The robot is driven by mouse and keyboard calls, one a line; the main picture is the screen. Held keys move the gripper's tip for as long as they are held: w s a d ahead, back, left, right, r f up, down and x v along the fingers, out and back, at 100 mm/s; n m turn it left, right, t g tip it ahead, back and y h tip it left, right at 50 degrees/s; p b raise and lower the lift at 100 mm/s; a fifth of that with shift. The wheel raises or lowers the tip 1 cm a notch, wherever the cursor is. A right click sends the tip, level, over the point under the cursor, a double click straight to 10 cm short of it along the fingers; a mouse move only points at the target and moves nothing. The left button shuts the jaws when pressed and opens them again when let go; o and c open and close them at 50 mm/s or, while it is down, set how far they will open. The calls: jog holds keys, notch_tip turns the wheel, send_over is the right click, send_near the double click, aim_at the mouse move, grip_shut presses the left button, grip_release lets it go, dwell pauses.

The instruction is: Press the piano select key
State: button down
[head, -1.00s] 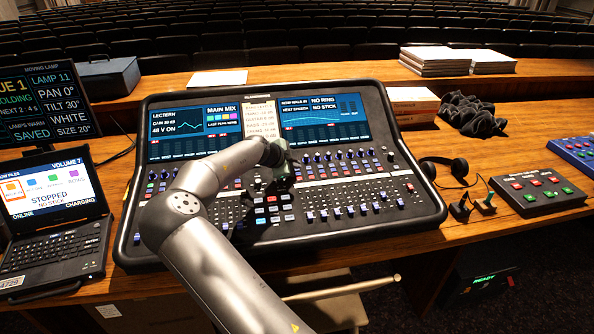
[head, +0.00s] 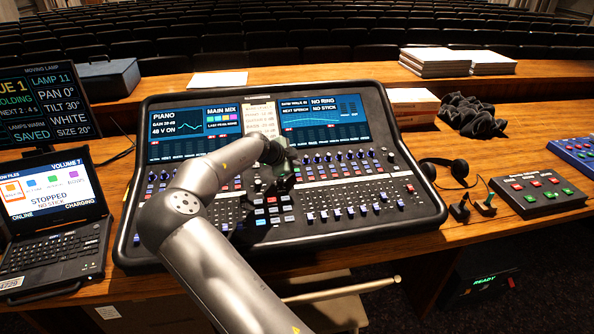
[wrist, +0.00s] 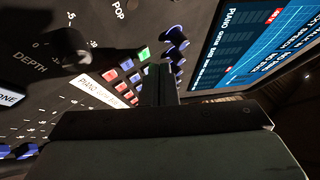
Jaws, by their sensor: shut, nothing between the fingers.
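The mixing desk (head: 170,235) fills the middle of the head view, and its left screen (head: 195,126) reads "PIANO", "48 V ON". My gripper (head: 285,180) is over the desk's upper middle, pointing down, with its tips hard to make out. In the wrist view my gripper (wrist: 158,72) is shut and empty, its tips close by small coloured keys. A green key (wrist: 143,54), blue key (wrist: 127,64) and red key (wrist: 110,75) show there, beside a white label strip (wrist: 92,93) that reads "PIANO" in part. I cannot tell which key is the piano select key, or whether the tips touch one.
Blue and white fader caps (head: 350,210) and a dark knob (wrist: 66,48) stand close to the gripper. The laptop (head: 52,225) is at left. The headphones (head: 446,171) and a button box (head: 537,190) are at right.

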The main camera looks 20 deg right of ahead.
jog(key=shift+r, duration=0.1)
jog(key=shift+s+a+r+p, duration=0.15)
jog(key=shift+r+p, duration=0.3)
jog(key=shift+r, duration=0.75)
jog(key=shift+s+d+r+p, duration=0.1)
jog(key=shift+r+p, duration=0.3)
jog(key=shift+r, duration=0.8)
